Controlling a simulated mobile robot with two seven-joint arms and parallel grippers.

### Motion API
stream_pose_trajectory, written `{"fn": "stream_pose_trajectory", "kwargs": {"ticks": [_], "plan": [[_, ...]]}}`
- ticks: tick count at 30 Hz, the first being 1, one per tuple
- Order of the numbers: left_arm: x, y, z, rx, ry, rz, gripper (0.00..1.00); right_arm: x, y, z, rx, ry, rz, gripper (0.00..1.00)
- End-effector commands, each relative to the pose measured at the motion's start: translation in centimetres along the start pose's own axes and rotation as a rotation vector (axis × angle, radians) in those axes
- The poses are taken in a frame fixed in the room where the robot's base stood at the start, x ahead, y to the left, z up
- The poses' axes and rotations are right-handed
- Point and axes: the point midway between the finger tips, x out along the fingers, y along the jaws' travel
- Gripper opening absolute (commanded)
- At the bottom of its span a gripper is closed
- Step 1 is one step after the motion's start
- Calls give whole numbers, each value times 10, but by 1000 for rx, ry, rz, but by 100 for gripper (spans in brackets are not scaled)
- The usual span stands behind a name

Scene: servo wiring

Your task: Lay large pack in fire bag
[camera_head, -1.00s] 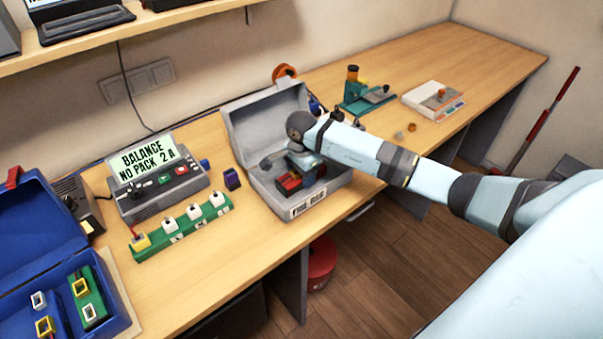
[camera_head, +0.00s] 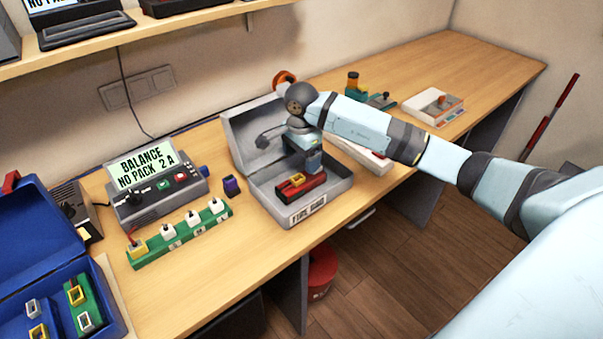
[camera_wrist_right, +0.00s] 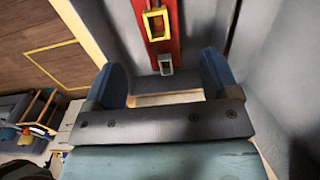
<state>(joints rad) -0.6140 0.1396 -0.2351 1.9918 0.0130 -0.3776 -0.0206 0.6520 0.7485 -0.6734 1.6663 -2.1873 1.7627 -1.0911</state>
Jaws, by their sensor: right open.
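The large pack (camera_head: 306,187) is a red block with a yellow connector; it lies flat inside the fire bag (camera_head: 323,206), a grey open box labelled at the front with its lid raised at the back. The pack also shows in the right wrist view (camera_wrist_right: 158,24), with a yellow connector and a smaller grey-white one. My right gripper (camera_head: 314,162) is above the pack, near the right side of the box. In the right wrist view its two blue fingers (camera_wrist_right: 162,88) are spread apart with nothing between them. My left gripper is not in view.
A balance charger (camera_head: 160,190) reading "NO PACK 2 A" and a green connector board (camera_head: 180,235) stand left of the fire bag. A small purple block (camera_head: 231,186) is between them. A blue case (camera_head: 45,250) is at far left.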

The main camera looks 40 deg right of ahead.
Motion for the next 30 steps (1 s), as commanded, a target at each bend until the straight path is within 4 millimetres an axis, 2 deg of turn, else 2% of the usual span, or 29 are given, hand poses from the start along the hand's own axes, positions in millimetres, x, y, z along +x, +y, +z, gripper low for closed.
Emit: {"fn": "stream_pose_trajectory", "kwargs": {"ticks": [3, 8, 25, 28, 30], "plan": [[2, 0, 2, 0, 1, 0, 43, -18, 0, 0, -2, 1, -2, 81], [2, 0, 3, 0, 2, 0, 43, -31, 0, 0, 0, 1, 1, 81], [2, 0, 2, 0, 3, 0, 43, -32, 0, 1, 0, -2, 2, 81], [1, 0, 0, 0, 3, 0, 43, -26, 3, 14, 0, -52, 3, 81], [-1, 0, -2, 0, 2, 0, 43, -16, 9, 37, 8, -148, 8, 81]]}}
